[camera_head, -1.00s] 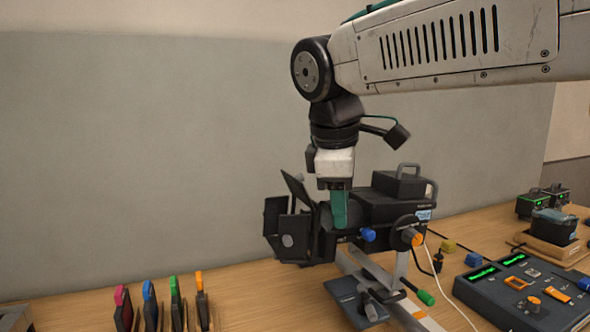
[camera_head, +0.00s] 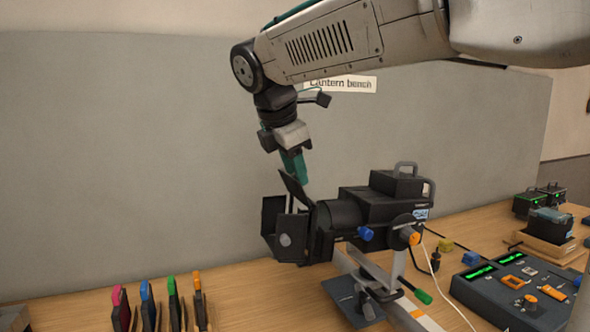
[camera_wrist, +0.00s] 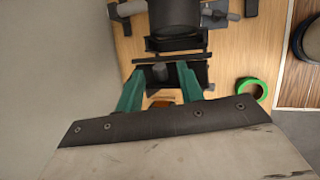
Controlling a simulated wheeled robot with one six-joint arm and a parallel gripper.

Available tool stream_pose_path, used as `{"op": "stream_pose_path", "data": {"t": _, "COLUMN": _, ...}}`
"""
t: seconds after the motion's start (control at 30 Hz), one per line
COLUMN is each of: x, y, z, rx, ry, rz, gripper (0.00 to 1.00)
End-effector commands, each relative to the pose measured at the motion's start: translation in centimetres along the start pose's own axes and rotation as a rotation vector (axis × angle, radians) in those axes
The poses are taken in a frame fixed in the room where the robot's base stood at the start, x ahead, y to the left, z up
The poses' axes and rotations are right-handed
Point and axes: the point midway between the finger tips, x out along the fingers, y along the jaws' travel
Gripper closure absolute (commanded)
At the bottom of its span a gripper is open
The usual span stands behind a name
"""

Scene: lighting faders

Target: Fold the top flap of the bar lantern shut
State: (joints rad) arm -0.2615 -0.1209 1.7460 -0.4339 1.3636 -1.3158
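The bar lantern (camera_head: 345,212) is a black lamp mounted on a stand on the bench, its front facing left. Its top flap (camera_head: 294,188) stands up, tilted up and to the left from the front rim; other dark flaps stand around the front. My gripper (camera_head: 302,181) points down with green fingers close to the top flap, and part of the fingers is behind it. In the wrist view the gripper (camera_wrist: 160,70) is open, its two fingers apart, with dark flaps beyond and between them. The lantern barrel (camera_wrist: 175,14) shows above. I cannot tell whether a finger touches the flap.
Coloured-handled frames (camera_head: 148,306) stand at the front left. A control desk (camera_head: 515,290) with faders and a knob is at the right. A green ring (camera_wrist: 252,91) lies to the right in the wrist view. The wall is behind the bench.

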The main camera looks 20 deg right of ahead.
Motion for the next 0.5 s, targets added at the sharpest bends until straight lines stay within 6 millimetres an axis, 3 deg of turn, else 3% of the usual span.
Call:
{"op": "stream_pose_path", "data": {"t": 0.33, "x": 0.66, "y": -0.01, "z": 0.02, "rx": 0.001, "ry": 0.000, "rz": 0.001, "gripper": 0.62}}
{"op": "stream_pose_path", "data": {"t": 0.47, "x": 0.65, "y": -0.01, "z": 0.02, "rx": 0.001, "ry": 0.000, "rz": 0.001, "gripper": 0.96}}
{"op": "stream_pose_path", "data": {"t": 0.5, "x": 0.65, "y": -0.01, "z": 0.02, "rx": 0.001, "ry": 0.000, "rz": 0.001, "gripper": 1.00}}
